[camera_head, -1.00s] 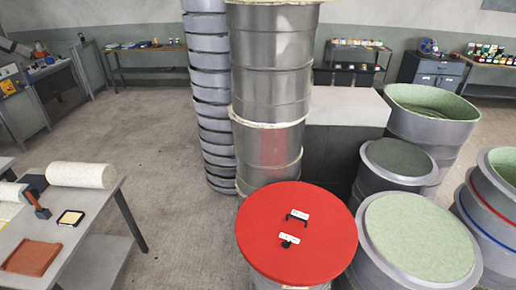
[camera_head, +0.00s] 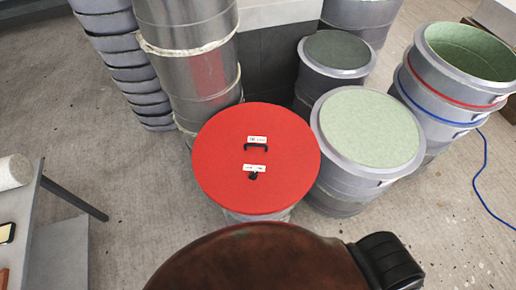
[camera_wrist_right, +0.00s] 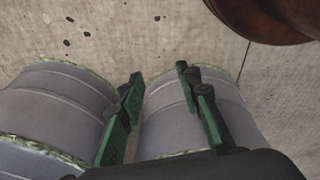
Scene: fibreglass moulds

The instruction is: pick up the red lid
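The red lid (camera_head: 222,160) is a round disc on top of a grey drum in the middle of the head view. It has a black handle (camera_head: 256,148), a small black knob (camera_head: 253,176) and two white labels. My right gripper (camera_wrist_right: 160,73) is open and empty in the right wrist view, its green-padded fingers apart. Grey drums show behind and between the fingers. The red lid is not in the right wrist view, and neither gripper shows in the head view.
A drum with a pale green top (camera_head: 367,130) stands close to the right of the lid. Tall stacked metal drums (camera_head: 190,65) stand behind it. A grey table (camera_head: 25,205) is at the left. Open drums (camera_head: 428,95) and a blue cable (camera_head: 482,180) are at the right.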

